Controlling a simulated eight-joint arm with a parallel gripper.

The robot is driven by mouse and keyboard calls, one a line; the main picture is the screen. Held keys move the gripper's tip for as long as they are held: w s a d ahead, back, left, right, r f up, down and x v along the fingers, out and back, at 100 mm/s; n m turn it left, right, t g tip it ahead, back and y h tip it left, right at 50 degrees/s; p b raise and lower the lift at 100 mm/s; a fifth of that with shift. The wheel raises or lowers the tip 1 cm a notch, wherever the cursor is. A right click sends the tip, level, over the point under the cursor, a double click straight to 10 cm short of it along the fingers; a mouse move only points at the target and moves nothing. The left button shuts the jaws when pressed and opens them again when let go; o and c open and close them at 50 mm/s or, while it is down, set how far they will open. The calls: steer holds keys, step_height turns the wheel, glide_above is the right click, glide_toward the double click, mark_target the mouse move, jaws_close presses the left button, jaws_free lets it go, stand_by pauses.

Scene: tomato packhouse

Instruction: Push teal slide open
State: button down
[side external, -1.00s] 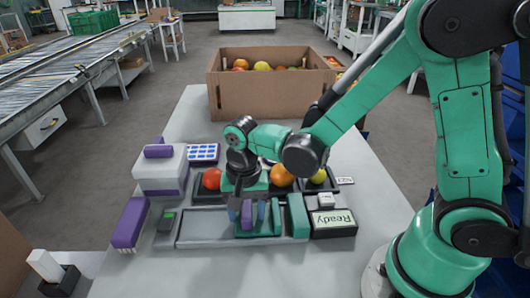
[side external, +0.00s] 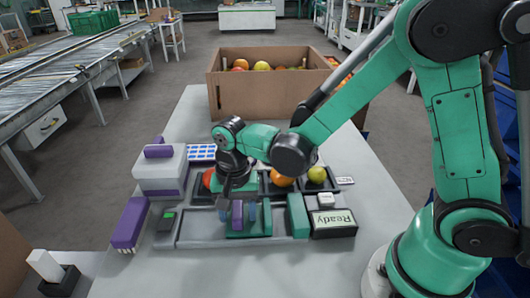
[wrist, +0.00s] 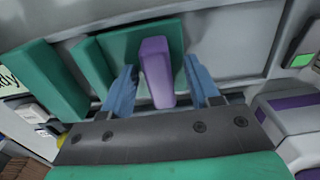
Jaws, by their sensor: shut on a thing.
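The teal slide (side external: 262,220) sits in a long grey tray, with an upright purple handle (side external: 237,214) on it. My gripper (side external: 237,212) points down over the slide, with a blue finger on either side of the handle. The wrist view shows the purple handle (wrist: 157,72) between the two blue fingers (wrist: 162,88), and the teal slide (wrist: 125,48) behind it. Narrow gaps seem to show beside the handle from this angle. A separate teal block (side external: 298,216) stands right of the slide, with a gap between them. My gripper hides part of the slide.
The grey tray (side external: 195,229) has bare room left of the slide. A Ready display (side external: 333,223) stands at the right, and a small green-screened box (side external: 167,221) at the left. Fruit, including an orange (side external: 282,180), lies in trays behind. A cardboard box (side external: 262,98) stands farther back.

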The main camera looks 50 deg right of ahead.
mark_target(204, 224)
steer(key=shift+w+a+f, duration=0.2)
steer(key=shift+w, duration=0.2)
steer(key=shift+w+a, duration=0.85)
stand_by(0.6)
steer(key=shift+w+a, duration=0.9)
stand_by(0.3)
steer(key=c, duration=0.7)
jaws_free()
steer(key=shift+w+a, duration=0.25)
steer(key=shift+a, duration=0.1)
